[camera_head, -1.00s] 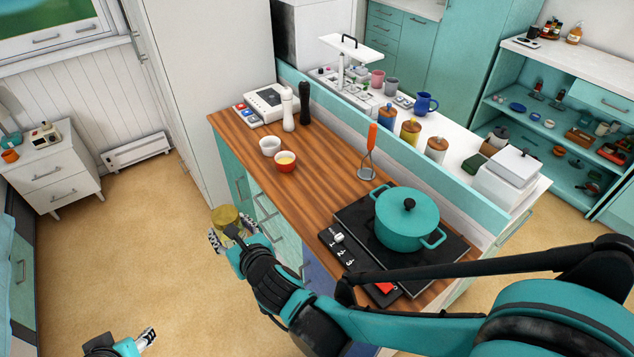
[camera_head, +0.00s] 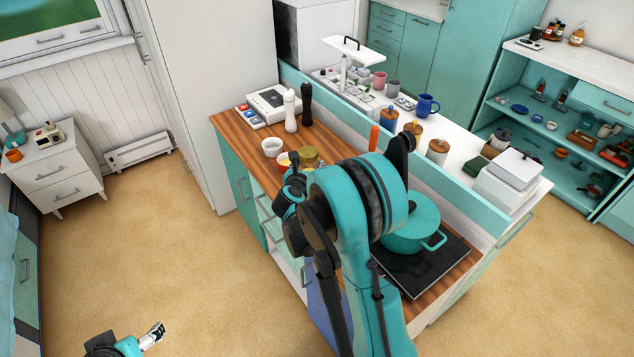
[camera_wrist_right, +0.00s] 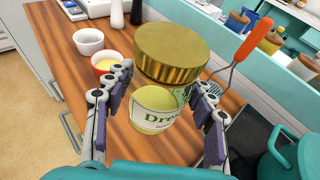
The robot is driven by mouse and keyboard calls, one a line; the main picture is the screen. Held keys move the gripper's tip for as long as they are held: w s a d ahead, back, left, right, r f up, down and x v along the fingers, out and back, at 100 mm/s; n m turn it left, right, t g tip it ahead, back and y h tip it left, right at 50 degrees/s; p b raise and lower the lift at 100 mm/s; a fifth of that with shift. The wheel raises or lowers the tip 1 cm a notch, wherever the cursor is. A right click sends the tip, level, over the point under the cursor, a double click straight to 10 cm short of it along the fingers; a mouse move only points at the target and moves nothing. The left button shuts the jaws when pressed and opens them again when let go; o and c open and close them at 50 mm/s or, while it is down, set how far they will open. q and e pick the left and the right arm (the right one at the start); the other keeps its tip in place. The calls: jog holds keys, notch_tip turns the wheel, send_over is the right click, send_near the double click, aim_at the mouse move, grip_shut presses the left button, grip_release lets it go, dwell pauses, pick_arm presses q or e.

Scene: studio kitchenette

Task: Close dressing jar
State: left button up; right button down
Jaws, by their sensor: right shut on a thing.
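The dressing jar (camera_wrist_right: 158,108) is pale yellow with a "Dre..." label and shows between the fingers of my right gripper (camera_wrist_right: 160,88) in the right wrist view. A wide, ridged gold lid (camera_wrist_right: 172,55) is at its top; I cannot tell whether it is fully seated. My right gripper is shut on the jar. My own arm hides most of it in the head view. My left gripper (camera_head: 152,335) is low at the bottom left, over the floor; its opening is unclear.
On the wooden counter (camera_head: 236,135) are a white bowl (camera_head: 272,147), a red bowl (camera_wrist_right: 104,62) beside the jar, white and black mills, and a scale (camera_head: 272,103). A teal pot (camera_head: 418,225) stands on the hob. An orange-handled masher (camera_wrist_right: 250,42) stands right of the jar.

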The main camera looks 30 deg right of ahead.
jog(key=s+f+b+x, duration=0.1)
jog(key=f+b+x, duration=0.1)
jog(key=x, duration=1.1)
jog(key=shift+f+b, duration=0.3)
jog(key=shift+b, duration=0.55)
jog(key=shift+f+b, duration=0.9)
jog(key=shift+f, duration=1.15)
jog(key=shift+r, duration=0.1)
